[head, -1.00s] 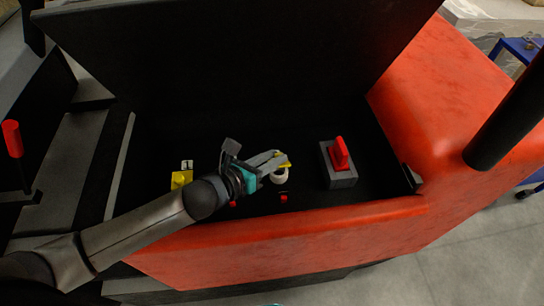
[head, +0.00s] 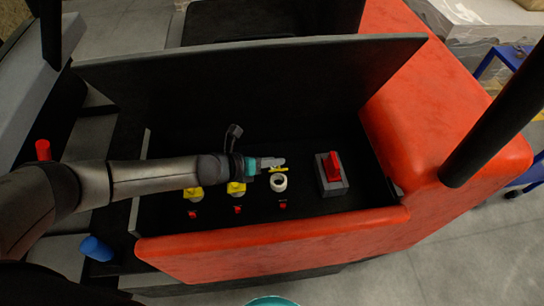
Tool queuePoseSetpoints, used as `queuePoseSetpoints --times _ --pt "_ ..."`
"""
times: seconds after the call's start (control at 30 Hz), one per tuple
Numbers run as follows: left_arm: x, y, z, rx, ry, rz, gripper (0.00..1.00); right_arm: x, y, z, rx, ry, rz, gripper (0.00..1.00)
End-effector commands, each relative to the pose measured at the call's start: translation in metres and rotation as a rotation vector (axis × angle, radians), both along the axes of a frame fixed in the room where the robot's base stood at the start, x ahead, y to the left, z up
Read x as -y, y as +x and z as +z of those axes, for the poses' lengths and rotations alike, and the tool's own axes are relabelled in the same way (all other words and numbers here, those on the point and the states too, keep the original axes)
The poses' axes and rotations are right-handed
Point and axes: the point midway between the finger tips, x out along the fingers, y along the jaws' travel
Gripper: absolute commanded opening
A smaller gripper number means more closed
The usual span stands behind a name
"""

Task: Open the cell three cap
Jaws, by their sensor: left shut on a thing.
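The open box in the red machine body holds a row of cells. The cell three opening (head: 279,183) is a white ring at the right end of the row, with its dark hole showing. Its yellow cap (head: 279,169) stands up at the ring's far edge. My left gripper (head: 279,163) comes in from the left and is shut on this cap, just behind the ring. My right gripper's jaws are out of view.
A red switch (head: 332,166) on a grey block stands right of cell three. Small red tabs (head: 238,209) lie in front of the cells. The raised black lid (head: 250,85) stands behind. The red front wall (head: 280,246) bounds the near side.

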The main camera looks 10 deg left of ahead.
Motion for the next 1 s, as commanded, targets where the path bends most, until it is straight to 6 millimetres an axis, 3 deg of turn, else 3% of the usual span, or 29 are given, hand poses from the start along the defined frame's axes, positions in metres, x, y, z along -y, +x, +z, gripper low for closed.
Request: queuePoseSetpoints --times 0.3,1.0 --pt "-0.004 0.01 0.002 -0.118 -0.033 0.003 0.0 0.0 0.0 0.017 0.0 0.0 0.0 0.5" --pt "-0.006 0.012 -0.001 -0.19 -0.059 0.004 0.0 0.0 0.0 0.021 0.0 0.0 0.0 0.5"
